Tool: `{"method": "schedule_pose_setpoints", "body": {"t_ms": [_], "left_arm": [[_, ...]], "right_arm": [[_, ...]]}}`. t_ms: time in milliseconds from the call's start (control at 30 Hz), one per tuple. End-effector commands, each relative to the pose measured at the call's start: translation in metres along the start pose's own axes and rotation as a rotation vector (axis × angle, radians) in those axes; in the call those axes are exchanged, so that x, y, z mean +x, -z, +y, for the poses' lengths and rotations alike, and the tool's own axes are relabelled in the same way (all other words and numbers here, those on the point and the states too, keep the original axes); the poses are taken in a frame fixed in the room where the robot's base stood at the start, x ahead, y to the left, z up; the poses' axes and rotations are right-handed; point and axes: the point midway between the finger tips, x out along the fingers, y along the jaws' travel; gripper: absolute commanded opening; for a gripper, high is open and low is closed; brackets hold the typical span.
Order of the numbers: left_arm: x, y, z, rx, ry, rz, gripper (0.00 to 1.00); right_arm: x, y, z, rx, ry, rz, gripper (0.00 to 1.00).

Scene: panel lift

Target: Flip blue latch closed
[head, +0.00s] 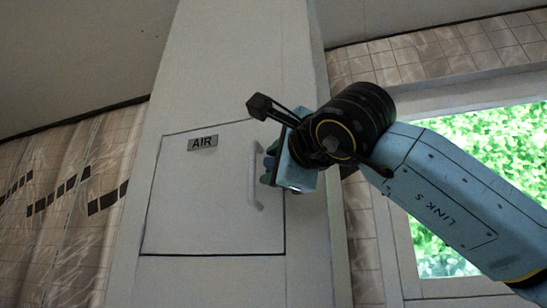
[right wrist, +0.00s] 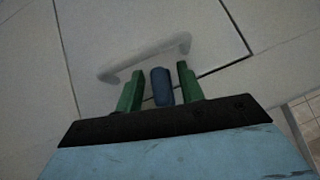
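The blue latch (right wrist: 161,86) shows in the right wrist view as a short, rounded upright piece beside the pale handle. My right gripper (right wrist: 160,70) is open, with one green finger on each side of the latch and a visible gap to each. I cannot tell how deep the latch sits between the fingers. In the head view the right gripper (head: 269,162) is at the right edge of the white panel door (head: 205,215), near its handle (head: 254,185). The latch is hidden there behind the gripper. My left gripper is not in view.
The door carries an "AIR" label (head: 203,143) and looks shut, flush in a tall white column (head: 235,55). A bright window (head: 500,150) with a pale frame is at the right, behind my right arm.

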Motion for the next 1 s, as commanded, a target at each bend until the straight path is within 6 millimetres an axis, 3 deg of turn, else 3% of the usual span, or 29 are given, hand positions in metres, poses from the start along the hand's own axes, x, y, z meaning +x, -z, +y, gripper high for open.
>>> {"method": "schedule_pose_setpoints", "body": {"t_ms": [300, 600, 1000], "left_arm": [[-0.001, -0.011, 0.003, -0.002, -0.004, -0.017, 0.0], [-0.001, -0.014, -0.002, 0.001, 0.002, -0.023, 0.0], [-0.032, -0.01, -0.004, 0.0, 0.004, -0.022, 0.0]], "right_arm": [[0.002, 0.0, 0.0, 0.0, 0.0, -0.001, 0.37], [0.002, 0.0, 0.0, 0.0, 0.0, -0.001, 0.0], [0.002, 0.0, 0.003, -0.139, -0.137, 0.0, 0.0]]}}
